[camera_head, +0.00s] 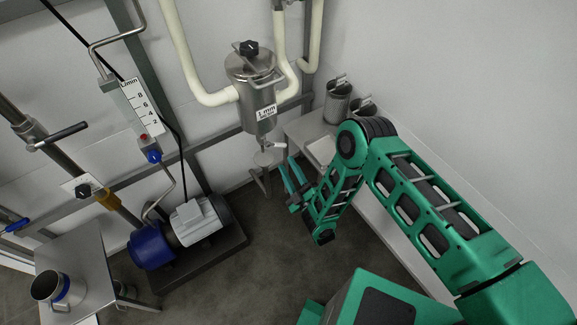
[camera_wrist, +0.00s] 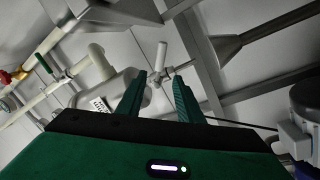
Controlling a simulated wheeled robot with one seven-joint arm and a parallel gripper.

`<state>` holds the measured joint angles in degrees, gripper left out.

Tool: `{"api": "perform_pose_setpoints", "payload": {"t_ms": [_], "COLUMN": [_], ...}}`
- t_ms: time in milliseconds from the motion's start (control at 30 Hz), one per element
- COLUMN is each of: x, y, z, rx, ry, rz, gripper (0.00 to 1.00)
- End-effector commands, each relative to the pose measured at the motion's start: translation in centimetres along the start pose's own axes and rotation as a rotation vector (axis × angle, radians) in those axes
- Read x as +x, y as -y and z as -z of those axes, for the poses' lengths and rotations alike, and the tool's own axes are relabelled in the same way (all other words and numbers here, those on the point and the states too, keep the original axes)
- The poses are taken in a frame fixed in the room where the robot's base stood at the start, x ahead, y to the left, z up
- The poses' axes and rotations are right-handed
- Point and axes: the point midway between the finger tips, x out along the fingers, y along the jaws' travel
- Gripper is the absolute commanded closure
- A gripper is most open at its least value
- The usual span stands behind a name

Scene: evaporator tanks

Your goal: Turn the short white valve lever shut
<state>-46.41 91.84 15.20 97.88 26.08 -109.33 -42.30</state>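The short white valve lever (camera_head: 277,146) sticks out to the right from the valve under the steel tank (camera_head: 252,92). In the wrist view the lever (camera_wrist: 162,53) is a white stub pointing up from a small grey valve body (camera_wrist: 155,79). My gripper (camera_head: 286,162) is just below and to the right of the lever in the head view. Its two green fingers are apart and nothing is held. In the wrist view my gripper (camera_wrist: 159,76) frames the valve between its fingertips, with the lever rising just above them. I cannot tell whether a finger touches it.
A white bench (camera_head: 318,148) with steel canisters (camera_head: 338,100) stands right of the tank along the wall. White pipes (camera_head: 187,60) run into the tank. A blue and grey motor pump (camera_head: 195,220) sits on the floor at the lower left. Floor between pump and my arm is clear.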

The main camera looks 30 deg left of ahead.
Motion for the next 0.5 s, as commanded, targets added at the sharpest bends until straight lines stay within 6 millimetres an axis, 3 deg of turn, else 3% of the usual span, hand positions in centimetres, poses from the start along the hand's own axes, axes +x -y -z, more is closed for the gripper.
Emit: {"api": "perform_pose_setpoints", "payload": {"t_ms": [33,167,333,500], "x": [0.0,-0.1,-0.8,-1.9], "y": [0.0,0.1,0.8,1.8], "z": [0.0,0.0,-0.4,-1.0], "rx": [0.0,-0.026,-0.246,-0.629], "ry": [0.0,0.0,-0.004,-0.021], "rz": [0.0,0.003,0.026,0.061], "gripper": [0.67,0.98,1.0,1.0]}}
